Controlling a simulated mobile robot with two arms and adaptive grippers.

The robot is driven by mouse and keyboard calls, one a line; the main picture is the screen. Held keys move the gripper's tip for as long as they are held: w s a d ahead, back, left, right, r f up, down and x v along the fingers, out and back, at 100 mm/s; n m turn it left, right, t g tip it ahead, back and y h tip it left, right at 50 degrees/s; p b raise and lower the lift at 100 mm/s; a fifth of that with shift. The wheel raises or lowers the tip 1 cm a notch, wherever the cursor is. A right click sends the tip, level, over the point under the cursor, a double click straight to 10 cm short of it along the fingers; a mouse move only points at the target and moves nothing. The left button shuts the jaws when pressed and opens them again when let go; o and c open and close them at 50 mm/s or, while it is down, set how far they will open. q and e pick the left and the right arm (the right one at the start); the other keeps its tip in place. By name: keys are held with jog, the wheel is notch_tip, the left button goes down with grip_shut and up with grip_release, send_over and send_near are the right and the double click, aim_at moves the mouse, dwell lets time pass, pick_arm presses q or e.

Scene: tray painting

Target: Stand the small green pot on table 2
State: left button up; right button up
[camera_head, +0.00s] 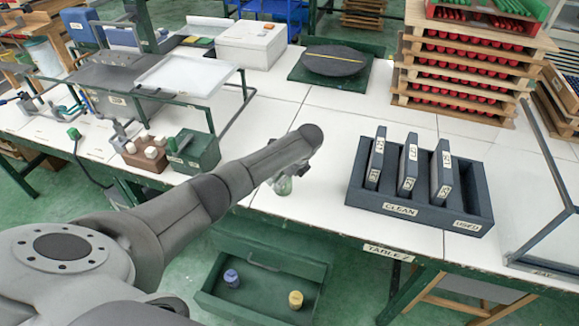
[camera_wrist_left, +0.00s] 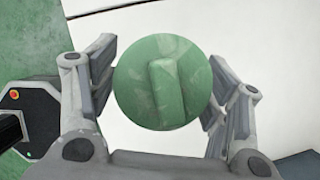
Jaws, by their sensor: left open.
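The small green pot (camera_head: 283,187) is near the front edge of the white top of table 2 (camera_head: 405,235), left of the dark rack. It looks upright and appears to rest on the tabletop. In the left wrist view its round green lid (camera_wrist_left: 157,82), with a raised bar across it, fills the space between the fingers. My left gripper (camera_head: 285,172) points down over the pot, mostly hidden by my arm in the head view. In the wrist view its fingers (camera_wrist_left: 165,88) are open on both sides of the pot, with gaps visible.
An open green drawer (camera_head: 262,262) below the table edge holds a blue pot (camera_head: 231,278) and a yellow pot (camera_head: 295,299). A rack marked CLEAN (camera_head: 430,215) holds three upright plates. A green box (camera_head: 193,150) stands left of my arm. White tabletop is free around the pot.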

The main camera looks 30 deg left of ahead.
pick_arm(q)
jog(key=v, duration=1)
jog(key=shift+r+b, duration=0.4)
jog(key=shift+b, duration=0.05)
jog(key=shift+d, duration=0.15)
